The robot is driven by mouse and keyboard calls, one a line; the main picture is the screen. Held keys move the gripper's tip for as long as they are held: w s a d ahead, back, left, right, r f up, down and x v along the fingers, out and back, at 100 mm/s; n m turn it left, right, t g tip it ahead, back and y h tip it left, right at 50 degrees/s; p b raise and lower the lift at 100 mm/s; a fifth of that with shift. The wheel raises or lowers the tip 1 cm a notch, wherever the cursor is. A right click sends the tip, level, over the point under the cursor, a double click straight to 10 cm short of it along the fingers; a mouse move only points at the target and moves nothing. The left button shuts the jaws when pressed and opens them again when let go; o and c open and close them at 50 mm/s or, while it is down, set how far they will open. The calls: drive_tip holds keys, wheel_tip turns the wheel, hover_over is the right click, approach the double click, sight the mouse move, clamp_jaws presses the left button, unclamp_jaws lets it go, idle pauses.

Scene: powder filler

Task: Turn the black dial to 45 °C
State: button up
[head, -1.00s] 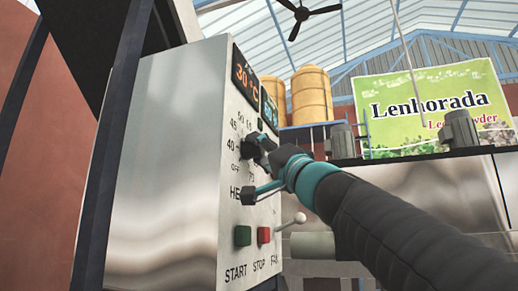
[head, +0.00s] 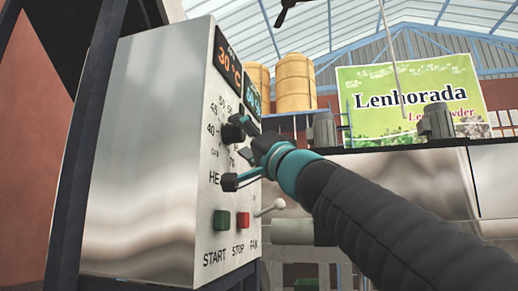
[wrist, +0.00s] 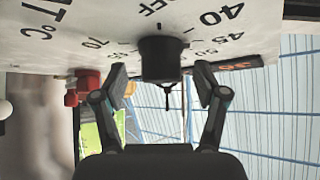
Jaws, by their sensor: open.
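The black dial (head: 232,133) sits on the front of the metal control panel, ringed by printed numbers. In the wrist view the dial (wrist: 160,60) lies between the two spread fingers of my gripper (wrist: 161,84), with a gap on each side. The printed 40 and 45 appear right of it there, and OFF above. I cannot tell exactly which mark the dial points to. In the head view my gripper (head: 240,152) is open at the panel and partly covers the dial's surroundings. The orange display (head: 228,62) above reads 30 °C.
Below the dial are a green START button (head: 222,220), a red STOP button (head: 243,220) and a fan lever (head: 270,207) with a pale knob, close under my arm. Yellow tanks (head: 295,82) and a green sign (head: 408,98) stand far behind.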

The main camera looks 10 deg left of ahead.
drive_tip(key=v, duration=1.1)
idle(0.4)
